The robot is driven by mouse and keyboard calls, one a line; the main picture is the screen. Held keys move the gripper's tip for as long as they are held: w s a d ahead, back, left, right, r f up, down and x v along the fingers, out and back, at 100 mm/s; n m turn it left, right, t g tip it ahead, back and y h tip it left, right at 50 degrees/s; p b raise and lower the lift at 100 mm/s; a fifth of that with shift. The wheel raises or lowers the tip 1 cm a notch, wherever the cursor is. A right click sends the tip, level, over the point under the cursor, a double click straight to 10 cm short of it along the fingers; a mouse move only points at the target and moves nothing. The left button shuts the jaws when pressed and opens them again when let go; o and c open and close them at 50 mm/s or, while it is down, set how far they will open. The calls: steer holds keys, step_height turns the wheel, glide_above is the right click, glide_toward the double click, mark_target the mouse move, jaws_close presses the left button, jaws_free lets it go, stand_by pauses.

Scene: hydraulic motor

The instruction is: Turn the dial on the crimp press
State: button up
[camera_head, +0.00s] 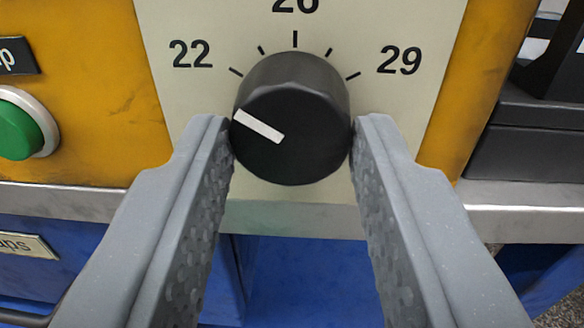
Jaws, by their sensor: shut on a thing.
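The dial (290,120) is a round black knob on the cream scale plate (400,20) of the yellow crimp press (95,110). The plate carries the numbers 22, 26 and 29 with tick marks between them. The dial's white pointer line slants up and left, toward the tick by 22. My gripper (291,135) is shut on the dial, one grey finger at its left side and one at its right. The fingers hide the lower corners of the plate.
A green button (18,130) in a silver ring is at the left, below a black label (15,56). A metal edge (290,217) runs below the plate, above a blue front (300,275). Dark objects (530,130) stand at the right.

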steer(key=m+p, duration=0.1)
steer(key=p, duration=0.2)
steer(key=m+p, duration=0.2)
steer(key=p, duration=0.1)
steer(key=shift+r+m, duration=0.3)
steer(key=shift+r, duration=0.05)
steer(key=shift+m+p, duration=0.9)
steer(key=shift+p, duration=0.35)
steer(key=m+p, duration=0.3)
steer(key=m, duration=0.1)
steer(key=shift+f+t, duration=0.15)
steer(key=shift+t, duration=0.15)
steer(key=shift+f+m+h+p, duration=0.1)
steer(key=shift+m+h+p, duration=0.2)
steer(key=shift+m+p, duration=0.65)
steer(key=shift+d+m, duration=0.1)
steer(key=shift+m, duration=0.15)
steer(key=o, duration=0.9)
steer(key=shift+f, duration=0.1)
steer(key=shift+o, duration=0.3)
